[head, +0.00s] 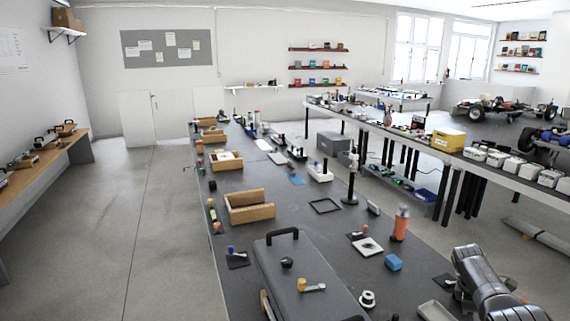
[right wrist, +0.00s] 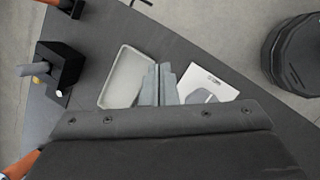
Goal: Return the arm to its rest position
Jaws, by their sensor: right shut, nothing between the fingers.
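My right arm (head: 490,285) comes in at the bottom right of the head view, over the right edge of the long dark table (head: 330,240). In the right wrist view my right gripper (right wrist: 158,85) is shut, with its grey fingers together and nothing between them. The fingers appear over the gap between a shallow pale tray (right wrist: 122,78) and a white card (right wrist: 212,84) with a grey shape on it. I cannot tell their height above the table. My left gripper is in neither view.
A large dark case with a handle (head: 300,270) fills the table's near part. An orange bottle (head: 400,222), a blue block (head: 393,262) and a wooden box (head: 249,207) stand around it. In the wrist view a black block (right wrist: 66,66) holds a grey-and-orange tool. Floor shows beyond the table.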

